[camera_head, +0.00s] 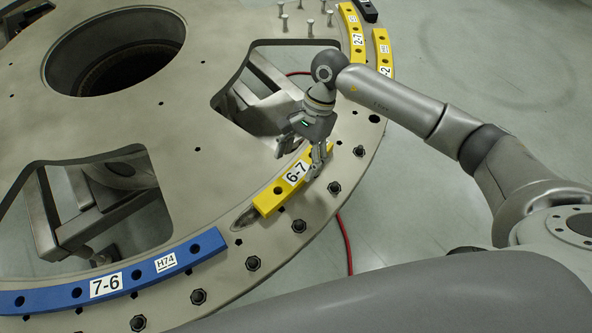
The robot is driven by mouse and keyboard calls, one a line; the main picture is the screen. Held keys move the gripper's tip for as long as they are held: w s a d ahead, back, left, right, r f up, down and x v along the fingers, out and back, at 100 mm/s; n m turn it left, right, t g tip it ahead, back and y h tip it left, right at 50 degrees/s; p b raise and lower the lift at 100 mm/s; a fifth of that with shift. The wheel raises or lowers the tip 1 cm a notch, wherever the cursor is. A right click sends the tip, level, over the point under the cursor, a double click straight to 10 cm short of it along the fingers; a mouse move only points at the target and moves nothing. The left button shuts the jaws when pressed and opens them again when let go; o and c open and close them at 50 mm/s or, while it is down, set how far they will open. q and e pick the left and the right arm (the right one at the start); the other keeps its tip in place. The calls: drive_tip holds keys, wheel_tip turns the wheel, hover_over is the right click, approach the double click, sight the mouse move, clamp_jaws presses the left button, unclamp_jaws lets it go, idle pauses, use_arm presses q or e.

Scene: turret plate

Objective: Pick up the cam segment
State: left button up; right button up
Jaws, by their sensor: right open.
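A yellow curved cam segment (268,199) with a white label "6-7" lies near the rim of the round grey turret plate (150,119). My right gripper (297,163) is over the far end of this segment, pointing down, with its fingers apart. One finger is on the left of the segment and the other is at its right side. Whether the fingers touch it cannot be told. The gripper hides part of the segment's far end. A blue cam segment (70,295) labelled "7-6" and "H74" lies at the lower left. My left gripper is not in view.
Two more yellow segments, one labelled "2-7" (352,28) and one beside it (383,55), lie at the top right. Black bolts (299,226) line the rim. Several upright pins (310,27) stand at the top. The plate has large cutouts. A red cable (346,243) runs on the floor.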

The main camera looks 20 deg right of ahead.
sight(294, 174)
drive_tip(key=p+x, duration=0.1)
drive_tip(key=x, duration=0.2)
drive_tip(key=shift+s+f, duration=0.1)
drive_tip(key=shift+s, duration=0.1)
drive_tip(key=shift+a+f, duration=0.15)
drive_tip(key=shift+f, duration=0.2)
drive_tip(key=shift+c, duration=0.5)
drive_tip(key=c, duration=1.2)
drive_tip(key=shift+c, duration=0.3)
drive_tip(key=shift+w+r, duration=0.1)
